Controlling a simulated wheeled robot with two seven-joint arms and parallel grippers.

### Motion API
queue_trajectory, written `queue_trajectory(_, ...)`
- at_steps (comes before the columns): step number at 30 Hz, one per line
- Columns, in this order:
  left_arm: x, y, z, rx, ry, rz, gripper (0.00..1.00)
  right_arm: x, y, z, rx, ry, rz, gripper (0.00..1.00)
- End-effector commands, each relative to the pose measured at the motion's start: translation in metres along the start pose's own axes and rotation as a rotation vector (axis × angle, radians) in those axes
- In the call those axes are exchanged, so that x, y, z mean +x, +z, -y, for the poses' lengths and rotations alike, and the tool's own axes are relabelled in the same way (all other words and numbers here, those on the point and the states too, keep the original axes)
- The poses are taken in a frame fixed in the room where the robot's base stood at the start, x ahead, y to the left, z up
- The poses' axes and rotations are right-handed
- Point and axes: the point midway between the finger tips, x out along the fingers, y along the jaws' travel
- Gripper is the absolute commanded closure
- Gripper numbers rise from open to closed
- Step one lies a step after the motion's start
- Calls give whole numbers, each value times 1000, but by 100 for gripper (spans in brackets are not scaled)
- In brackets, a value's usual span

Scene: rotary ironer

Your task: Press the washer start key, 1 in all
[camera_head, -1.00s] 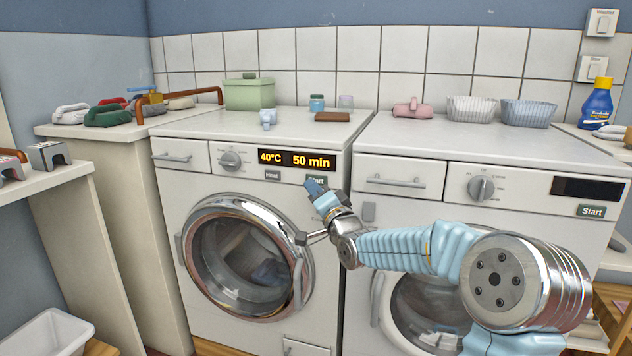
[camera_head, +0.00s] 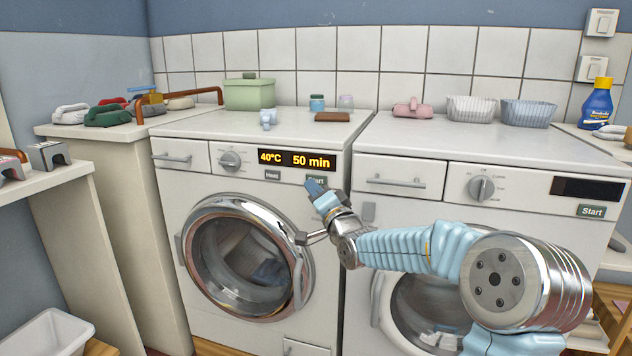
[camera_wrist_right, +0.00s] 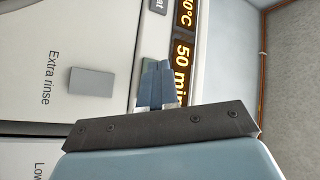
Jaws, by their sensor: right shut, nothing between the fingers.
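The left white machine (camera_head: 178,225) has a lit display (camera_head: 297,160) reading 40°C and 50 min. Below the display are a Heat key (camera_head: 272,175) and a Start key (camera_head: 319,180), which is partly hidden by my right gripper. My right gripper (camera_head: 311,184) is shut and empty, with its tips at the Start key. In the right wrist view the shut fingers (camera_wrist_right: 156,88) reach the green key (camera_wrist_right: 148,72) beside the display; I cannot tell whether they touch it. The machine's round door (camera_head: 245,258) is shut with cloth behind the glass. My left gripper is not in view.
The right machine (camera_head: 416,160) has a dark display and its own Start key (camera_head: 591,211). A grey Extra rinse key (camera_wrist_right: 92,83) shows in the right wrist view. A green box (camera_head: 248,94), jars and baskets stand on the tops. The floor is mostly hidden.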

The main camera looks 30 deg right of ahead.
Motion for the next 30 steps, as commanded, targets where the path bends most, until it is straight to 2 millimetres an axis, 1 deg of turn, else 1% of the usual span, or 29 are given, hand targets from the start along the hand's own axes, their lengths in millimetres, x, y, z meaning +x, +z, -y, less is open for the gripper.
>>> queue_trajectory(7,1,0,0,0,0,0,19,0,0,-1,0,0,0,100)
queue_trajectory(14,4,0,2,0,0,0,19,5,-4,-4,0,-1,-1,100)
queue_trajectory(30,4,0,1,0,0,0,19,7,-5,-5,0,0,0,100)
